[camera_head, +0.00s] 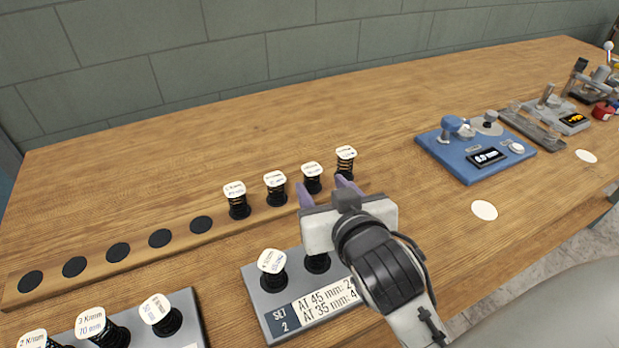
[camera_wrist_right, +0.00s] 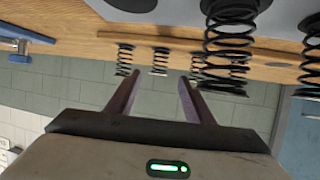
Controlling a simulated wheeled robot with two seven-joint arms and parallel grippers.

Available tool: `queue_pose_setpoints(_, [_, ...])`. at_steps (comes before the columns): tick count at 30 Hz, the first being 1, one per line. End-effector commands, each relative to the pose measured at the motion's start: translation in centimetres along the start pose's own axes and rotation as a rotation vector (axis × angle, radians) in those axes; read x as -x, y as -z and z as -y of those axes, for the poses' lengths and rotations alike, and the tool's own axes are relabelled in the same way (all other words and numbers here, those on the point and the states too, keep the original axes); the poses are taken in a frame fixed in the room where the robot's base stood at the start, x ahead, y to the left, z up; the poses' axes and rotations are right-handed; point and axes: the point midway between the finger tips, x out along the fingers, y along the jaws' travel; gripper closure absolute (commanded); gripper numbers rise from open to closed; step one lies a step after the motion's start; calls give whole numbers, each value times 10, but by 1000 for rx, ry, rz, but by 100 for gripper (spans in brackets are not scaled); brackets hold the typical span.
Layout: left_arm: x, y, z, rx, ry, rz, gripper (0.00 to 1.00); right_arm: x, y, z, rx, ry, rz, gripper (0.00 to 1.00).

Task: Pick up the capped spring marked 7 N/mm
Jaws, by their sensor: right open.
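Several white-capped black coil springs stand upright in a row on a long wooden rack, among them a leftmost one (camera_head: 237,200), a second (camera_head: 275,189), a third (camera_head: 312,179) and a rightmost one (camera_head: 345,163). Their cap print is too small for me to tell which reads 7 N/mm. My right gripper (camera_head: 324,191) is open and empty, its purple fingers in front of the two rightmost rack springs. In the right wrist view, upside down, the right gripper (camera_wrist_right: 158,92) points toward rack springs (camera_wrist_right: 160,61) beyond its fingertips; no contact shows. My left gripper is out of view.
A grey SET 2 tray (camera_head: 284,329) holds capped springs, partly hidden by my right arm. Another grey tray (camera_head: 190,302) with capped springs is at lower left. The rack's left part has empty black spots (camera_head: 118,252). A blue gauge device (camera_head: 467,170) stands right; bench behind the rack is clear.

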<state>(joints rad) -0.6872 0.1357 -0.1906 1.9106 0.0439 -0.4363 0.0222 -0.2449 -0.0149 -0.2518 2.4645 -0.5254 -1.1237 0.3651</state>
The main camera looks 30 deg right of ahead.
Motion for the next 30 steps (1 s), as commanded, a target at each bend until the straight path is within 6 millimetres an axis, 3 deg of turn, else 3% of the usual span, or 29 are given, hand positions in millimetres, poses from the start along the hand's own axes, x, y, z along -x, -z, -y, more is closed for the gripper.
queue_pose_setpoints(3, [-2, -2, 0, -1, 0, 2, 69, -20, 0, -1, 2, -2, -1, 52])
queue_pose_setpoints(11, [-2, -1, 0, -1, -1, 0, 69, -42, 0, -1, 1, -2, -2, 52])
queue_pose_setpoints(18, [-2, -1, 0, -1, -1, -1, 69, -77, 0, -1, 0, -2, -2, 52])
queue_pose_setpoints(28, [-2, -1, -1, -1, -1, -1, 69, -85, 0, -1, -2, -2, -1, 52])
queue_pose_setpoints(30, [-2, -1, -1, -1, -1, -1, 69, -85, 0, -1, -2, -2, -1, 64])
